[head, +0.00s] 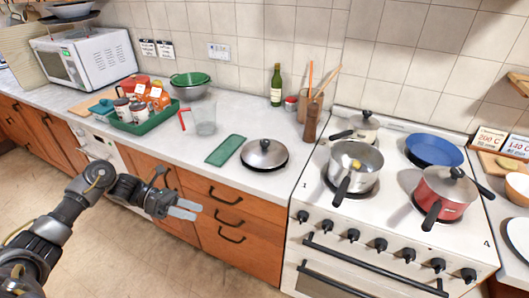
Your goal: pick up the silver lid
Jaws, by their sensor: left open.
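The silver lid (264,153) is a round, shiny dome with a dark knob on top. It lies on the pale counter, left of the stove and right of a green cloth. My left gripper (188,208) is in front of the drawers, to the left of the lid and lower in the picture. It is open and empty, apart from the lid. My right gripper is not in view.
The green folded cloth (225,150) and a clear jug (204,122) are left of the lid. The stove (394,218) holds a steel pot (357,168), a red pot (444,196) and a blue pan (434,149). A wooden mill (311,124) stands behind the lid. Counter in front of the lid is clear.

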